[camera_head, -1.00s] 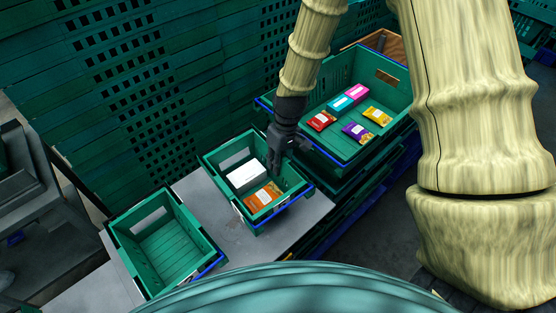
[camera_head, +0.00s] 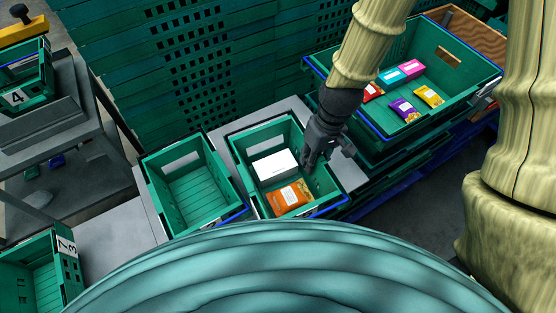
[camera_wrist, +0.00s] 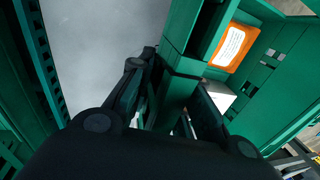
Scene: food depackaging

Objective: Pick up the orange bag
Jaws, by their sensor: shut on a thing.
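The orange bag (camera_head: 289,197), with a white label, lies in the front part of a green crate (camera_head: 239,156). A white box (camera_head: 274,164) lies behind it in the same crate. My gripper (camera_head: 325,158) is at the right wall of this crate, to the right of the bag and apart from it. In the wrist view, the dark fingers (camera_wrist: 172,78) straddle a green crate wall (camera_wrist: 180,62) and are shut on it. The orange bag (camera_wrist: 232,46) shows beyond them, inside the crate. The white box is partly hidden by a finger there.
An empty green crate (camera_head: 150,176) stands to the left on the grey table (camera_head: 115,232). A larger green crate (camera_head: 482,78) at the right holds several colourful packets. Stacked green crates (camera_head: 110,75) form a wall behind. More crates stand at the far left.

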